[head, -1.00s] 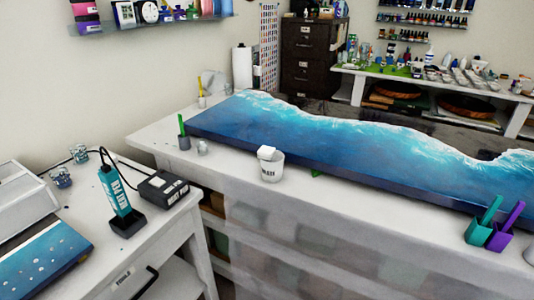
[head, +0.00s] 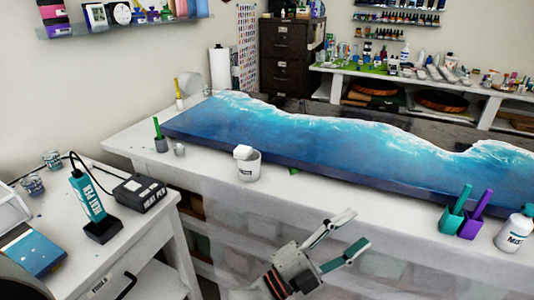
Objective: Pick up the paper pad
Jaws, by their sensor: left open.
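A small white folded piece, which looks like the paper pad (head: 243,152), sits at the mouth of a white labelled tub (head: 248,170). The tub stands near the front edge of the long white table, before the blue resin slab. I cannot tell how deep the pad sits in the tub. My left gripper (head: 357,229) is open and empty in front of the table, to the right of the tub and lower in the picture. It is apart from both pad and tub. My right gripper is not in view.
The blue wave slab (head: 330,145) fills most of the table. A green-handled tool in a small cup (head: 161,145) stands left of the tub. Teal and purple cups (head: 471,225) and a white bottle (head: 515,230) stand right. A heat pen (head: 88,200) is on the side bench.

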